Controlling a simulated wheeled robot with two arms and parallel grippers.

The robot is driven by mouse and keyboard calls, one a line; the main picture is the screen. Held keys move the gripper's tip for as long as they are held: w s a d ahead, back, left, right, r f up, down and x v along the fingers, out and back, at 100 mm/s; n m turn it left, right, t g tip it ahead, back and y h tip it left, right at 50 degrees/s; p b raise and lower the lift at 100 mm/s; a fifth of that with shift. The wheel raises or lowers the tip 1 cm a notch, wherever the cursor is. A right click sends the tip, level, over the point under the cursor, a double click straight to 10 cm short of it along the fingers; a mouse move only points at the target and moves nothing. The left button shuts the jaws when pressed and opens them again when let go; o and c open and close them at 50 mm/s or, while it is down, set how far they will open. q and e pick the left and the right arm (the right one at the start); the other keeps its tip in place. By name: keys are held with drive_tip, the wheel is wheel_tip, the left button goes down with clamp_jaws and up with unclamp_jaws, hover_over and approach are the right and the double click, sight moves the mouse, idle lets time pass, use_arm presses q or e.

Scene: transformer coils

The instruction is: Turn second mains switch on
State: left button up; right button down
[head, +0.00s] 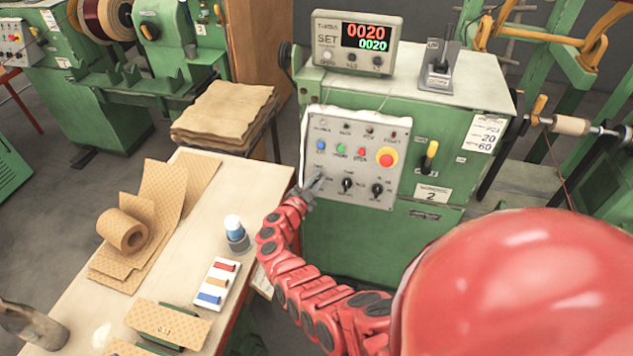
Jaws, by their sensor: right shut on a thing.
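The grey control panel (350,158) is on the front of the green machine, which bears a label with the number 2 (431,194). Its bottom row has two visible black rotary switches, one in the middle (347,185) and one at the right (377,190). My right gripper (313,185) is at the left end of this row, shut on a rotary switch that its fingers mostly hide. I cannot tell which way that switch points. A yellow-handled lever (429,156) is right of the panel. My left gripper is not in view.
A red mushroom button (387,157) and several coloured buttons are above the switches. A lit counter (357,43) stands on the machine.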

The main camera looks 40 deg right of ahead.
drive_tip(key=shift+s+a+f+m+g+y+b, duration=0.15)
drive_tip(key=shift+m+g+y+b, duration=0.35)
drive_tip(key=shift+m+b, duration=1.1)
drive_tip(key=shift+f+m+g+y+b, duration=0.3)
drive_tip(key=shift+m+g+b, duration=0.6)
drive_tip(key=shift+m, duration=1.25)
drive_tip(key=shift+s+a+f+m+g+y+b, duration=0.1)
drive_tip(key=shift+f+m+g+y+b, duration=0.2)
drive_tip(key=shift+m+b, duration=1.4)
drive_tip(key=shift+w+r+m, duration=0.1)
drive_tip(key=shift+r+m, duration=0.05)
drive_tip(key=shift+m, duration=0.1)
drive_tip(key=c, duration=0.9)
unclamp_jaws()
drive_tip(key=shift+w, duration=0.15)
